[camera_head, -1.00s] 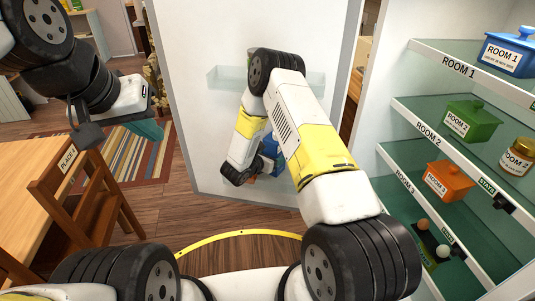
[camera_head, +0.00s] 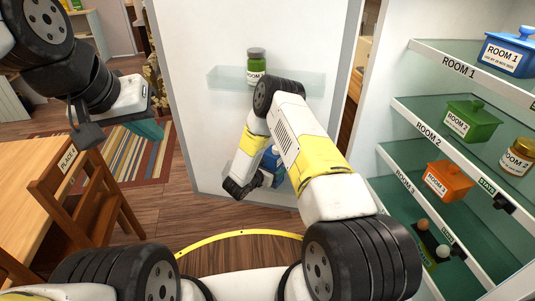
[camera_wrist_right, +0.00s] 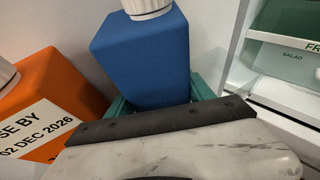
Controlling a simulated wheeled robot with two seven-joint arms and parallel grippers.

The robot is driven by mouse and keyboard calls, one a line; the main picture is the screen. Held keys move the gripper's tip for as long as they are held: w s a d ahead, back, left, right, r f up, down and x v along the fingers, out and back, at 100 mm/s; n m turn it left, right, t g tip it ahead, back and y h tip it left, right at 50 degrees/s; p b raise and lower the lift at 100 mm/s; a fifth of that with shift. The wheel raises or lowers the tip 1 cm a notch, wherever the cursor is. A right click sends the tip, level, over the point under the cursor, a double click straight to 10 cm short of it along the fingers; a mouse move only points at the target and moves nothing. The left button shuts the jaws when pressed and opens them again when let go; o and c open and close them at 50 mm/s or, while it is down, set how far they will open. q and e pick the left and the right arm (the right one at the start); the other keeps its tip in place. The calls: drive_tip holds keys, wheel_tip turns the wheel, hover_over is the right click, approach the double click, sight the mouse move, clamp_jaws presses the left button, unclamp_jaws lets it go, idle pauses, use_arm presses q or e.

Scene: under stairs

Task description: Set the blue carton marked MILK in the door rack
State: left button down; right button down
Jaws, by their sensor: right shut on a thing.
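In the wrist view, the blue carton (camera_wrist_right: 145,58) with a white cap stands between the teal fingers of my right gripper (camera_wrist_right: 160,95), which is shut on it. No MILK mark shows on its visible faces. In the head view, the carton (camera_head: 270,158) shows partly behind my right forearm, before the lower part of the open white door (camera_head: 205,145). A clear door rack (camera_head: 225,77) is higher on this door.
An orange carton (camera_wrist_right: 42,108) with a use-by label stands close left of the blue one. A green jar (camera_head: 256,66) sits on the upper door rack. Shelves (camera_head: 440,130) with lidded boxes are at right. A wooden chair (camera_head: 85,195) and table (camera_head: 35,165) are at left.

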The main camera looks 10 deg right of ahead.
drive_tip(key=c, duration=0.7)
unclamp_jaws()
drive_tip(key=shift+f, duration=0.1)
drive_tip(key=shift+o, duration=0.2)
drive_tip(key=shift+s+a+r, duration=0.1)
drive_tip(key=shift+r, duration=0.15)
drive_tip(key=v, duration=1.1)
drive_tip(key=s+d+r+m+g, duration=0.45)
drive_tip(key=d+r+m, duration=0.25)
drive_tip(key=r, duration=0.5)
drive_tip(key=s+d+r+m+g, duration=0.4)
drive_tip(key=s+d+r+m, duration=0.15)
drive_tip(key=r, duration=0.55)
drive_tip(key=s+a+r+m+t+y, duration=0.2)
drive_tip(key=s+a+r+m+y, duration=0.1)
drive_tip(key=s+r+m+y, duration=0.2)
drive_tip(key=s+a+r+m+t+y, duration=0.2)
drive_tip(key=s+r+m+y, duration=0.4)
drive_tip(key=s+r+m, duration=0.3)
drive_tip(key=s+a+r, duration=0.1)
drive_tip(key=s+r, duration=0.2)
drive_tip(key=shift+r+t, duration=0.25)
drive_tip(key=shift+t, duration=0.1)
